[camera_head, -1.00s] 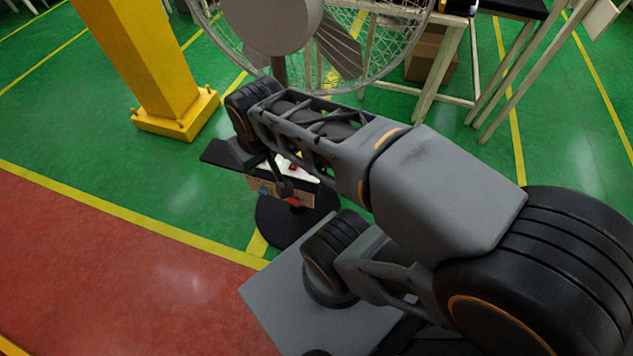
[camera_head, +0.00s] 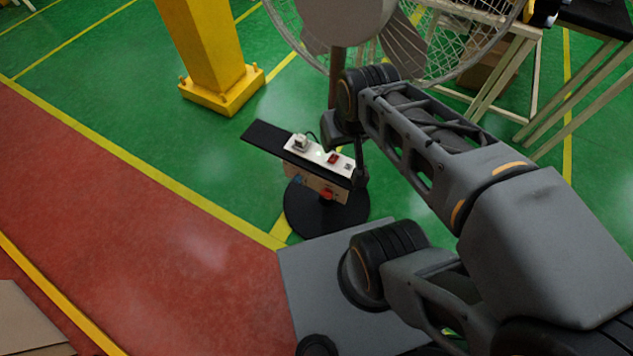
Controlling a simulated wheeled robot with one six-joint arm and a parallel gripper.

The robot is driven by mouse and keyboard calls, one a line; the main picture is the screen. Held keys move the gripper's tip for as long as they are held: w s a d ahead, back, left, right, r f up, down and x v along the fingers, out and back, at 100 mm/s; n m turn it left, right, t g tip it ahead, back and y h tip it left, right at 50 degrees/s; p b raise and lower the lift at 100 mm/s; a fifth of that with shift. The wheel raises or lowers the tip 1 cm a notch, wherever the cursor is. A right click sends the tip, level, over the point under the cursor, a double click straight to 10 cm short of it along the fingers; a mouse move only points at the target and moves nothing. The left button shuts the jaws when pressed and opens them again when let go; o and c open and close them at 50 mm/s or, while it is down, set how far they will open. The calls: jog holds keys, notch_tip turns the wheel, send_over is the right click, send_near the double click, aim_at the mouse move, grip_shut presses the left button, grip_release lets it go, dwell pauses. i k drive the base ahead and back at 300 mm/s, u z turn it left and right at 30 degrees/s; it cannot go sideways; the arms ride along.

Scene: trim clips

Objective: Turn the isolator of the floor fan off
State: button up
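The floor fan (camera_head: 345,12) stands at the top of the view, with its round black base (camera_head: 305,215) on the green floor. A small panel on its stand carries a red knob (camera_head: 327,194) and a blue part (camera_head: 298,179) on its front face. Above it is a white strip (camera_head: 318,155) with a grey plug and a red switch (camera_head: 333,158). I cannot tell for certain which red part is the isolator. My gripper (camera_head: 361,177) hangs at the right end of the panel, small and dark. Whether it touches the panel, and its finger opening, are unclear.
A dark shelf (camera_head: 262,137) extends left from the strip. A yellow column (camera_head: 205,50) stands behind to the left. Pale table frames (camera_head: 510,75) stand at the right. A cardboard piece (camera_head: 28,320) lies at the lower left. The floor left of the panel is clear.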

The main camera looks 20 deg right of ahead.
aim_at(327, 193)
jog(key=u, duration=1.4)
jog(key=k, duration=0.45)
jog(key=u, duration=0.25)
